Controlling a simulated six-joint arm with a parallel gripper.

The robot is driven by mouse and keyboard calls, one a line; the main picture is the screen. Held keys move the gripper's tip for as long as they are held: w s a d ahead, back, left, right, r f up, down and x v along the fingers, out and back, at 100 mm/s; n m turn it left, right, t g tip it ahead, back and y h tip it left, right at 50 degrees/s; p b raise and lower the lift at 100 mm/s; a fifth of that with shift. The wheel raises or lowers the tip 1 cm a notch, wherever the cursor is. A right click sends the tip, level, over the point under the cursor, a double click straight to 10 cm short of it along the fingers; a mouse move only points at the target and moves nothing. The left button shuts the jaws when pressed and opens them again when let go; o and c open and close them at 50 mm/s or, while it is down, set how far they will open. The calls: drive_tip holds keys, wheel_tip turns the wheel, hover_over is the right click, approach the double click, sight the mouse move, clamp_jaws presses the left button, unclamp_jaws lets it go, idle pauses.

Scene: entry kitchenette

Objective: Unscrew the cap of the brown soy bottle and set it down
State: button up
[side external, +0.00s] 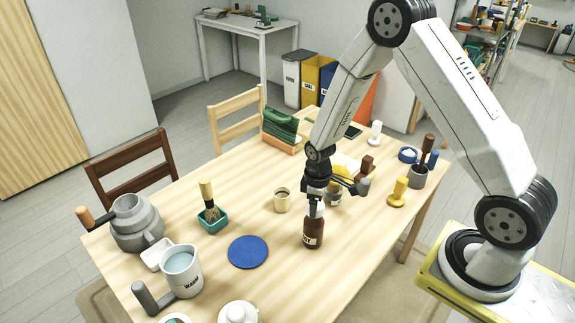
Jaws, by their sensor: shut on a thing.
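The brown soy bottle (313,235) stands upright on the wooden table, right of the blue round mat, with a partly readable pale label on its side. My gripper (316,204) points straight down directly above the bottle and is shut on its cap. The cap is mostly hidden between the fingers; a pale part shows around the bottle's top. I cannot tell from this view whether the cap is still seated on the neck or apart from it.
A blue round mat (248,252) lies left of the bottle. A yellow-handled object (398,193) is at right.

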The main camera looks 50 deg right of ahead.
drive_tip(key=shift+s+f, duration=0.15)
drive_tip(key=shift+s, duration=0.05)
drive_tip(key=o, duration=1.1)
drive_tip(key=shift+w, duration=0.1)
drive_tip(key=shift+w+r, duration=0.1)
drive_tip(key=shift+r, duration=0.1)
drive_tip(key=shift+m, duration=0.9)
drive_tip(key=shift+m, duration=0.8)
